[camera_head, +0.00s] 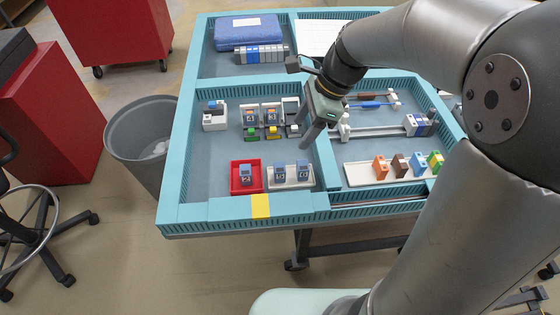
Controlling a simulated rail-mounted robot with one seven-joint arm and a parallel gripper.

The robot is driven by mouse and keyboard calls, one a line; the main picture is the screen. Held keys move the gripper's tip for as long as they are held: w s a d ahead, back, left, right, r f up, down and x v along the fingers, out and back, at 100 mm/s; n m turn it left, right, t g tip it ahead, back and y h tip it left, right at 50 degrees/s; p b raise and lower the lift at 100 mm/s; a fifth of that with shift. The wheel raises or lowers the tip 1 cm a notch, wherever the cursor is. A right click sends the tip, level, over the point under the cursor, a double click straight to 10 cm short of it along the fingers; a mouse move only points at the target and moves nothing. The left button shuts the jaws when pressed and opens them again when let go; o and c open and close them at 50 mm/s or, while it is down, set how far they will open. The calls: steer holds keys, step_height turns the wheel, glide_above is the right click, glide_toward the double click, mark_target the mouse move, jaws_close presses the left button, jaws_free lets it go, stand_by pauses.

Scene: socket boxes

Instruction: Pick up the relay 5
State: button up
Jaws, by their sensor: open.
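Several small blue-grey relays with number labels are in the left part of the teal-framed table. One relay (246,174) stands in a red tray (236,189). Two more relays, a left one (281,172) and a right one (303,169), stand on a white tray (291,185) beside it. The numbers are too small to read surely, so I cannot tell which is relay 5. My gripper (309,137) is open above the table, above and to the right of the white tray in the picture. It appears empty and apart from the relays.
Socket boxes (270,113) with green, yellow and black parts stand behind the trays. A white box (214,122) is at their left. A blue case (248,30) lies at the back. Coloured blocks (400,166) stand on a white tray at right. Teal dividers separate the compartments.

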mark_target(278, 167)
steer(key=x, duration=1.6)
steer(key=shift+d+f, duration=0.1)
steer(key=c, duration=1.2)
